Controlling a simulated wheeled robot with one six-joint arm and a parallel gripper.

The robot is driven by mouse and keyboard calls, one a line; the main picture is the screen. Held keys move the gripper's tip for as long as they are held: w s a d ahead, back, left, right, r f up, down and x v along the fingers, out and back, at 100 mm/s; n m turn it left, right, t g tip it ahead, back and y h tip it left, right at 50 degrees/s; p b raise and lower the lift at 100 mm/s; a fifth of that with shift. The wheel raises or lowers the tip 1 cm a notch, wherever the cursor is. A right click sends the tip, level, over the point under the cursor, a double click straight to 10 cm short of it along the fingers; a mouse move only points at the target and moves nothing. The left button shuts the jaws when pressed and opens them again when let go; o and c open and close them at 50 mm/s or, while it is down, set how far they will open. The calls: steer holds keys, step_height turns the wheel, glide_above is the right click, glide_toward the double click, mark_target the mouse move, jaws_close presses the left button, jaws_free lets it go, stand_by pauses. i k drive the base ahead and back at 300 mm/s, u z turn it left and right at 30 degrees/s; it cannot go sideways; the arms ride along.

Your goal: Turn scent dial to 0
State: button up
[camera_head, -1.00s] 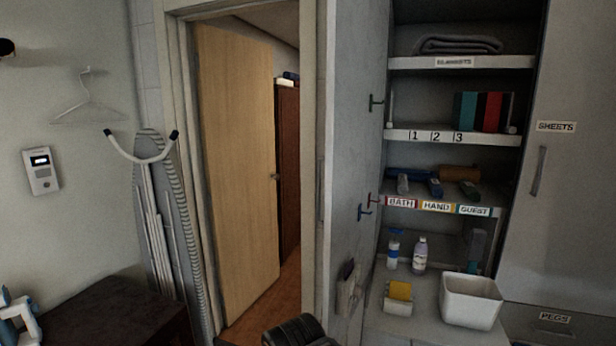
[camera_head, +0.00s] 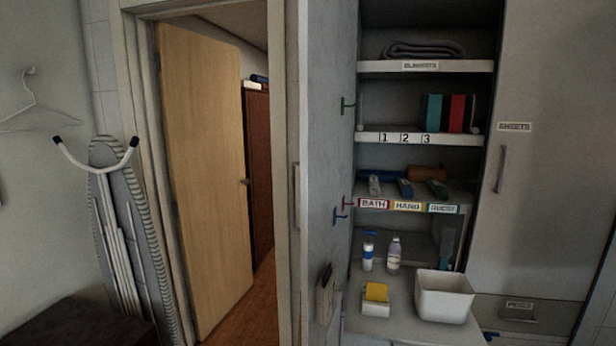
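I see no scent dial that I can make out in this view. My gripper is not in view. A blue-and-white bottle (camera_head: 368,254) and a pale bottle with a light cap (camera_head: 393,256) stand on the lower surface of the open cupboard. Whether either carries a dial is too small to tell.
A white bin (camera_head: 444,297) and a yellow sponge in a holder (camera_head: 376,292) stand below the cupboard's labelled shelves (camera_head: 427,66). A wooden door (camera_head: 206,180) stands ajar. An ironing board (camera_head: 124,240) leans left, beside a dark surface (camera_head: 73,325).

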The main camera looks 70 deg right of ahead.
mark_target(337, 296)
steer(key=i, duration=0.85)
steer(key=z, duration=0.5)
steer(key=k, duration=1.45)
steer(key=z, duration=1.65)
steer(key=i, duration=0.4)
steer(key=z, duration=0.05)
